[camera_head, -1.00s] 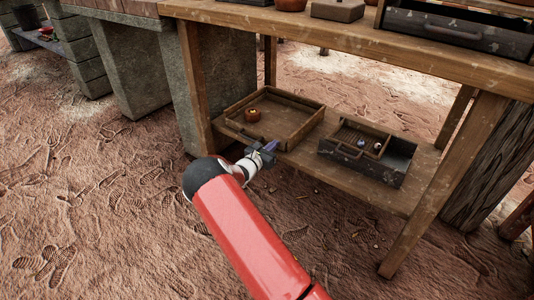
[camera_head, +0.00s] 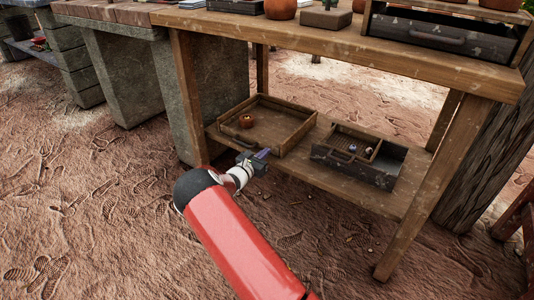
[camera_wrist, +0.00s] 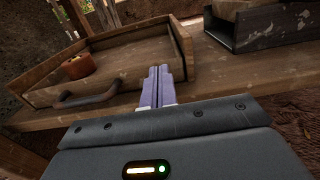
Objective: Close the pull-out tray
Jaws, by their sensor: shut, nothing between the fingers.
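A shallow wooden tray (camera_head: 283,148) with a dark handle rests on the lower shelf of the workbench, at its left end. It also shows in the wrist view (camera_wrist: 182,55), where its handle (camera_wrist: 88,98) is on the front wall, left of my fingers. A small orange pot (camera_head: 246,121) is inside the tray, towards its left; the wrist view shows it too (camera_wrist: 78,65). My gripper (camera_head: 264,154) is at the tray's front, near its right corner. Its purple fingers (camera_wrist: 155,80) are shut and empty, right of the handle. I cannot tell whether they touch the front wall.
A dark box (camera_head: 391,167) with a smaller slatted wooden tray (camera_head: 352,137) and small items stands right of the tray on the shelf (camera_head: 330,187). A dark drawer (camera_head: 440,35) is on the tabletop. Bench legs (camera_head: 187,100) flank the shelf. The sandy floor in front is clear.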

